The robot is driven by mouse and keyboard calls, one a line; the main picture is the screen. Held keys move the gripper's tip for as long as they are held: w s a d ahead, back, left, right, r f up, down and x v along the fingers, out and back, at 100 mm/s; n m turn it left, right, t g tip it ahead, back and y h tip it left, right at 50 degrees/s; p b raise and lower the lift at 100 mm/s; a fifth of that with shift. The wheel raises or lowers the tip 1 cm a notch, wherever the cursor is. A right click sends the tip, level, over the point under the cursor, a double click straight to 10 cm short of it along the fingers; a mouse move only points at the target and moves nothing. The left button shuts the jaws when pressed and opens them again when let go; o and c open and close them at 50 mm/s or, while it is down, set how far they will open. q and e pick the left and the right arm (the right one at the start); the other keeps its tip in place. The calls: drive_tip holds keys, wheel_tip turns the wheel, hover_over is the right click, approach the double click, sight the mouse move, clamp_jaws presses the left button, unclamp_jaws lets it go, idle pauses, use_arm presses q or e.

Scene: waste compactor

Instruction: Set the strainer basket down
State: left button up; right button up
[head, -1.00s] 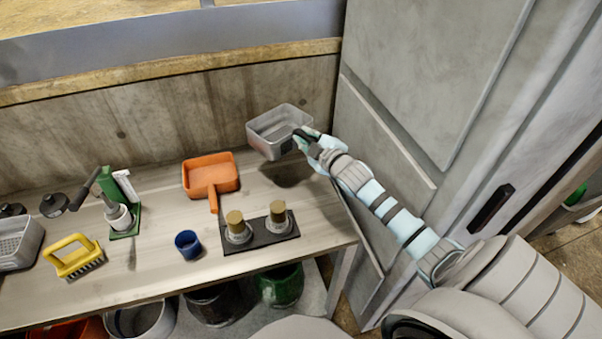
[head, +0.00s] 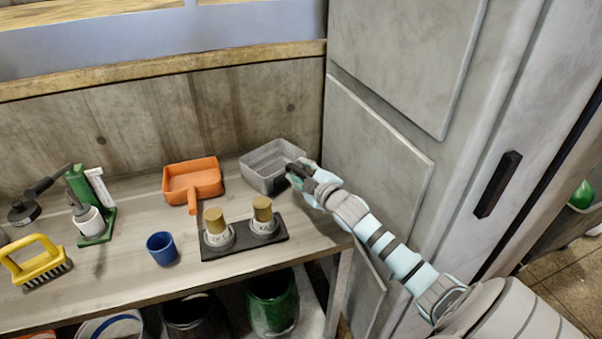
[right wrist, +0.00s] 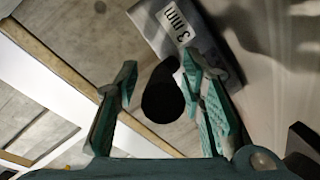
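The grey strainer basket (head: 262,178) appears to rest level on the back right of the bench, right of the orange scoop. Its side, with a "3 mm" label, shows in the right wrist view (right wrist: 178,28). My right gripper (head: 296,174) is at the basket's black handle (right wrist: 160,95). In the right wrist view its teal fingers stand apart on either side of the handle, with a gap on the left side, so it looks open around it. My left gripper is not in view.
An orange scoop (head: 192,182) lies left of the basket. A dark plate with two brass-topped fittings (head: 245,244), a blue cup (head: 162,249) and a yellow brush (head: 37,262) stand on the bench (head: 120,285). A grey cabinet wall (head: 375,165) stands close on the right.

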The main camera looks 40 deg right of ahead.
drive_tip(key=p+v, duration=0.3)
drive_tip(key=v, duration=0.8)
drive_tip(key=shift+s, duration=0.4)
drive_tip(key=shift+r, duration=0.1)
